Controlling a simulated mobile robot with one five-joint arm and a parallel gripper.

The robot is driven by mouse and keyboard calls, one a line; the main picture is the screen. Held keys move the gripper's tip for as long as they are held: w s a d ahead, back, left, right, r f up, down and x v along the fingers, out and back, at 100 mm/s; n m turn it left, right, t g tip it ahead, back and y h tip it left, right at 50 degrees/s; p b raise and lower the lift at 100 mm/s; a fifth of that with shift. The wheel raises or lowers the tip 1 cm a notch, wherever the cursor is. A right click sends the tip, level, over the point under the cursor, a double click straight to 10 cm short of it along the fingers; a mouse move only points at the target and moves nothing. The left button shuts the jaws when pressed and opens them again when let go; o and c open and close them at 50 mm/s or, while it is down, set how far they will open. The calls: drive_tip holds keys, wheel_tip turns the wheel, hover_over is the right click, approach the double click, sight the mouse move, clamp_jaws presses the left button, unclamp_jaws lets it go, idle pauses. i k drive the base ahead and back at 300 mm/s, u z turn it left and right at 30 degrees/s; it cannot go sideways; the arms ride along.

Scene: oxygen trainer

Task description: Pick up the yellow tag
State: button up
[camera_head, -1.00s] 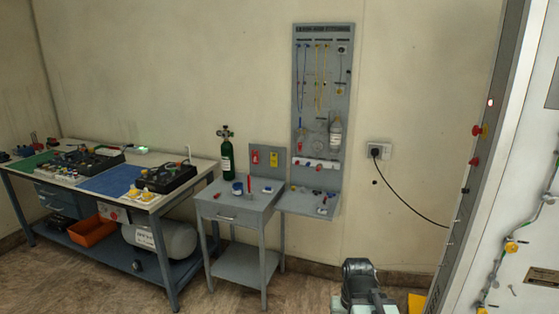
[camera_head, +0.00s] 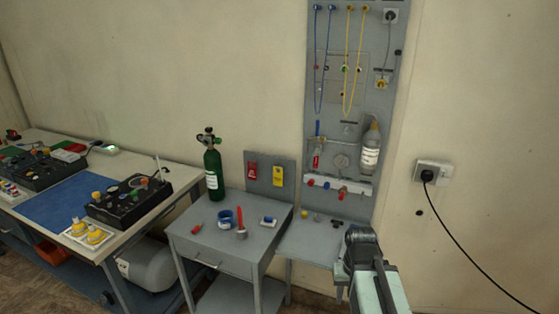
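The yellow tag (camera_head: 278,176) hangs on a small grey upright panel (camera_head: 263,187) at the back of the grey side table (camera_head: 213,244). A red tag (camera_head: 252,170) hangs beside it on the left. My arm (camera_head: 372,270) shows at the lower right, to the right of the table and well apart from the tag. Its gripper fingers cannot be made out, so I cannot tell whether they are open or shut.
A green oxygen cylinder (camera_head: 213,169) stands left of the panel. On the side table lie a blue ring-shaped item (camera_head: 226,218), a red upright item (camera_head: 240,219) and small parts. A tall grey board (camera_head: 380,110) with hoses and a bottle (camera_head: 371,150) stands to the right.

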sight(278, 177)
drive_tip(key=i, duration=0.95)
drive_tip(key=u, duration=2.85)
